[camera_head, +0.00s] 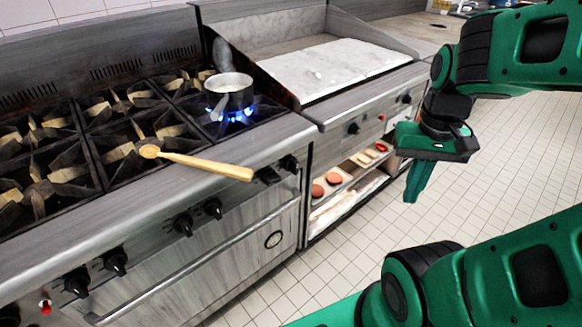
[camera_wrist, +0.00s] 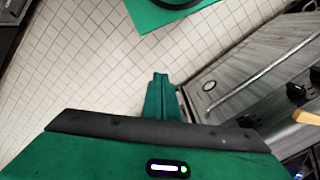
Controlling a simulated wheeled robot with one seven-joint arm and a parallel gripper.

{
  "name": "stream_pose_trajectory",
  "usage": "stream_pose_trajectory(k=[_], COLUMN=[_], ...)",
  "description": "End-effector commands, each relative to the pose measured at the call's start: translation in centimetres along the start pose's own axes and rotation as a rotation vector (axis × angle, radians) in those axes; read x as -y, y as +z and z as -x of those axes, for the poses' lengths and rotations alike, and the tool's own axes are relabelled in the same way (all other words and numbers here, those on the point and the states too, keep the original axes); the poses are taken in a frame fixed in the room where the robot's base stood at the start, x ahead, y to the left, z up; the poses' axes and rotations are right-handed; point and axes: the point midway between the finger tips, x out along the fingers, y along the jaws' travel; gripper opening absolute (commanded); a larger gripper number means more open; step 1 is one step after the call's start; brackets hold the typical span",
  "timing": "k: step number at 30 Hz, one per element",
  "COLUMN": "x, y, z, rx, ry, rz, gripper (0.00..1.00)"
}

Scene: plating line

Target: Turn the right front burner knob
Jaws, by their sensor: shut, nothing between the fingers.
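The stove (camera_head: 270,130) stands at left in the head view, with several black knobs along its front. The two rightmost knobs are one (camera_head: 268,175) partly under a wooden spoon's handle and one (camera_head: 289,163) at the right end; I cannot tell which one serves the right front burner. Blue flames (camera_head: 238,116) burn under a pot (camera_head: 230,90) at the stove's right. My gripper (camera_head: 413,190) is shut and empty, pointing down over the floor, well right of the knobs. Its shut fingers (camera_wrist: 160,82) also show in the wrist view, with a black knob (camera_wrist: 295,92) at right.
The wooden spoon (camera_head: 200,162) lies across the stove top, its handle jutting over the front edge. A griddle (camera_head: 335,68) stands right of the stove, with patties (camera_head: 333,178) on a shelf below. The tiled floor (camera_head: 345,262) before the stove is clear.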

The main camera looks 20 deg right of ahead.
Motion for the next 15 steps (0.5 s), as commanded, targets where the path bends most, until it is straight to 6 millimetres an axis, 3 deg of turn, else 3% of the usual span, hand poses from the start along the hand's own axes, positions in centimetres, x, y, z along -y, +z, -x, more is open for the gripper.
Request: stream_pose_trajectory(k=[10,15], x=[-0.3,2.4], y=[0.6,-3.2], z=[0.5,0.6], rx=[-0.017,-0.057], ry=[-0.005,0.011], rz=[0.015,0.144], gripper=[0.00,0.00])
